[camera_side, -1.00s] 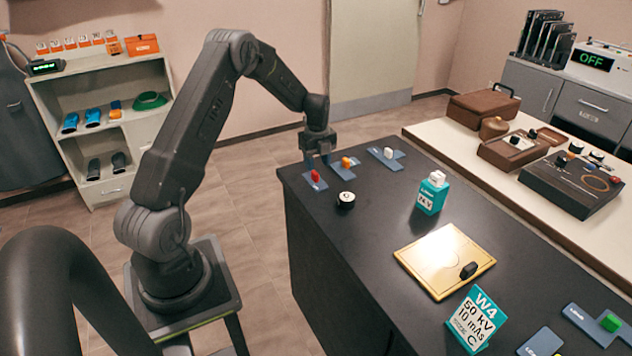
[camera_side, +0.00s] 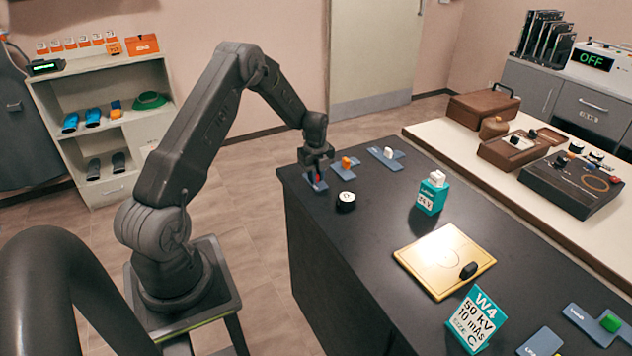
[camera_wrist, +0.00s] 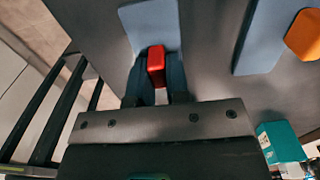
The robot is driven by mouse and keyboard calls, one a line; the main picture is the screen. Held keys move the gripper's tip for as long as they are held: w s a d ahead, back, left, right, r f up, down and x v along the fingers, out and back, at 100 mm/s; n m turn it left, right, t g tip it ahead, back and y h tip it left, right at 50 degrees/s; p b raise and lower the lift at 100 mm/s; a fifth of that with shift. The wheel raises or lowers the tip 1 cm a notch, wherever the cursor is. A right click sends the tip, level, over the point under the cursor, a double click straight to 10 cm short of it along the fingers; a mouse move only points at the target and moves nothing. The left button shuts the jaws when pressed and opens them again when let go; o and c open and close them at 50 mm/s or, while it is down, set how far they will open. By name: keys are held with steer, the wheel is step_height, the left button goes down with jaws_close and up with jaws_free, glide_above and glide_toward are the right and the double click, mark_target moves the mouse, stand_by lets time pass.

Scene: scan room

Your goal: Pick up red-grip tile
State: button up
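The red grip (camera_wrist: 156,62) stands on a blue-grey tile (camera_wrist: 150,22) at the far left corner of the dark counter. In the side view the red grip (camera_side: 317,177) is partly hidden by my gripper. My gripper (camera_side: 317,172) is low over this tile, its fingers pointing down. In the wrist view my gripper (camera_wrist: 157,75) has one dark finger on each side of the red grip. The fingers look very close to its sides; I cannot tell whether they press on it. The tile still lies on the counter.
An orange-grip tile (camera_side: 344,166) lies just right of the red one, and a white-grip tile (camera_side: 387,157) beyond it. A round black-and-white piece (camera_side: 346,201) is close in front.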

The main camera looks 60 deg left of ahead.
jaws_close()
